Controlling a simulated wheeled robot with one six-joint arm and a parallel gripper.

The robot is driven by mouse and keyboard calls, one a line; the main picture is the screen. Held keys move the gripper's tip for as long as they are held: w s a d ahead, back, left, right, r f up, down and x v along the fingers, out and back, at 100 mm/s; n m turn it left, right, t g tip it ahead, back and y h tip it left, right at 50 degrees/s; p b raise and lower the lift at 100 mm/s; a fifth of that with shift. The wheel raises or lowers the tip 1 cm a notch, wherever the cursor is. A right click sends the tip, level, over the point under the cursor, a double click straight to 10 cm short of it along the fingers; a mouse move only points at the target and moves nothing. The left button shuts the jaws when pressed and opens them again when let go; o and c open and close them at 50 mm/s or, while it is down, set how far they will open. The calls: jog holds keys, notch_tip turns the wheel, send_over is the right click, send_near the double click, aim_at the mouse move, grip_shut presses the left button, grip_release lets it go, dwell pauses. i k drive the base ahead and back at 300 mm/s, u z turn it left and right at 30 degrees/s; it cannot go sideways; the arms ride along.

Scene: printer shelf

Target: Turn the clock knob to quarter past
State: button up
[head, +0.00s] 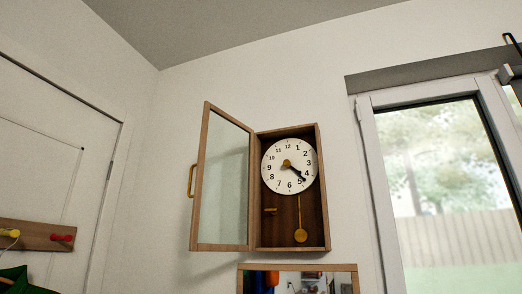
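A wooden wall clock case (325,215) hangs on the white wall, its glazed door (200,180) swung open to the left. The white dial (276,180) shows black numerals. A small gold knob (287,163) sits near the dial's middle. Black hands (297,173) point down and right, between the 4 and the 5; I cannot tell the two hands apart. A gold pendulum (300,235) hangs below the dial, with a small gold peg (270,211) to its left. My gripper does not show clearly in this view.
The open clock door has a gold handle (191,181). A wood-framed mirror (298,267) is below the clock. A glazed door (450,180) is at the right. A coat rail (35,235) with coloured pegs is at the lower left. The dial's front looks clear.

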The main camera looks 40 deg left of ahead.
aim_at(286, 162)
jog(key=z, duration=0.05)
jog(key=k, duration=0.4)
jog(key=u, duration=1.65)
jog(key=i, duration=0.15)
jog(key=u, duration=0.15)
